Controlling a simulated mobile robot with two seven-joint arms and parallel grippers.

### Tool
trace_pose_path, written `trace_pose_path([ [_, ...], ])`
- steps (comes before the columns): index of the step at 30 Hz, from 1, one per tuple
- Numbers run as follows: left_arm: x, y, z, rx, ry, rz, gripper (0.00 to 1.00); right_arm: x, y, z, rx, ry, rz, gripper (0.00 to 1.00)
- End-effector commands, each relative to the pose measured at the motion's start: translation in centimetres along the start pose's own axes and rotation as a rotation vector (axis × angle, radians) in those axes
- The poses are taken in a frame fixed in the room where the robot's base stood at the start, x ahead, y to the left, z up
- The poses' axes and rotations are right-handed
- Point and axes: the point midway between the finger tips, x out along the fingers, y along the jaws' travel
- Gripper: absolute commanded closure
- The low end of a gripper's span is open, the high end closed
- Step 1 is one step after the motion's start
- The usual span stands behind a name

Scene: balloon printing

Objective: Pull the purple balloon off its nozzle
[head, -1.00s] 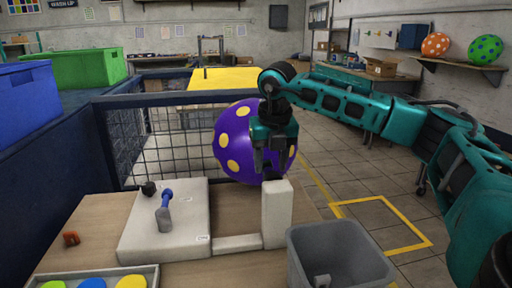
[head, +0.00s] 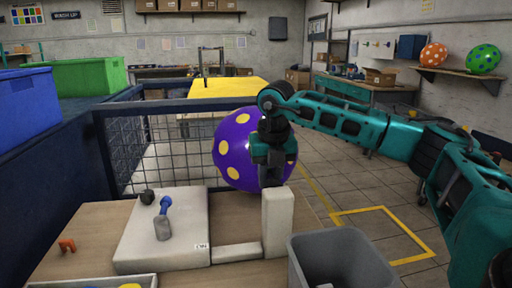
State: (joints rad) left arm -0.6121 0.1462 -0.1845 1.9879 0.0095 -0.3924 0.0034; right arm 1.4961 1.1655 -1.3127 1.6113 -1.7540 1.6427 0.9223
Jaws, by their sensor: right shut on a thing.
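The purple balloon (head: 231,147) with yellow dots is large and round. It sits above and behind a white upright post (head: 277,222) at the bench's right side. My right gripper (head: 271,176) comes down in front of the balloon, just above the post top. It is shut on the balloon at its lower front. The gripper hides the balloon's neck and the nozzle, so I cannot see how they meet. My left gripper is not in view.
A grey bin (head: 343,262) stands right of the post. A mesh fence (head: 160,150) stands behind. The tiled floor at right is open.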

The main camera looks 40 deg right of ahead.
Motion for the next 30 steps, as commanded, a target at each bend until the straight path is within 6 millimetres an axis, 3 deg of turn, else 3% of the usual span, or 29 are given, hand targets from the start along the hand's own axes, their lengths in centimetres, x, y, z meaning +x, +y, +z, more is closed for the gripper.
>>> trace_pose_path([
  [30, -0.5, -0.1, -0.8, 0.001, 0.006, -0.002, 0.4, 0.2, 0.0, 1.4, 0.001, 0.0, 0.001, 0.98],
])
